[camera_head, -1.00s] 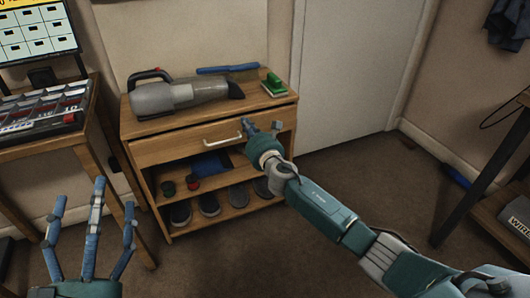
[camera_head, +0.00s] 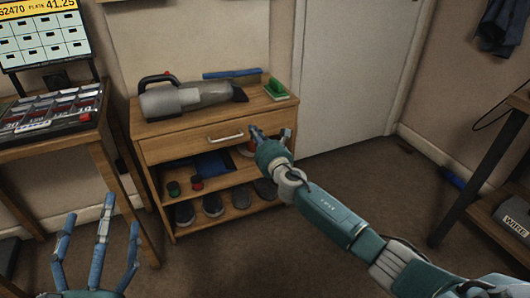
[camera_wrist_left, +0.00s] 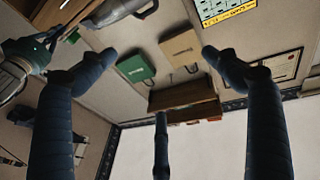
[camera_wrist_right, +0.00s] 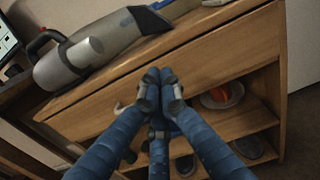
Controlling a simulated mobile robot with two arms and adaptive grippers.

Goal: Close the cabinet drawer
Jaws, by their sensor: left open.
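The wooden cabinet (camera_head: 155,190) has one wide drawer (camera_head: 180,147) under its top, with a pale bar handle (camera_head: 226,137). The drawer front looks flush or nearly flush; a small gap is hard to tell. My right gripper (camera_head: 268,133) is at the drawer front, right of the handle. In the right wrist view its fingertips (camera_wrist_right: 160,85) are together against or just before the drawer front (camera_wrist_right: 220,62), holding nothing visible. My left gripper (camera_head: 98,225) is open and empty at lower left, away from the cabinet; its spread fingers also show in the left wrist view (camera_wrist_left: 160,90).
A handheld vacuum (camera_head: 190,98), a blue brush (camera_head: 232,74) and a green-handled brush (camera_head: 276,89) lie on the cabinet top. Shoes (camera_head: 213,206) and small jars stand on the shelves. A desk (camera_head: 60,145) is at left. The floor in front is clear.

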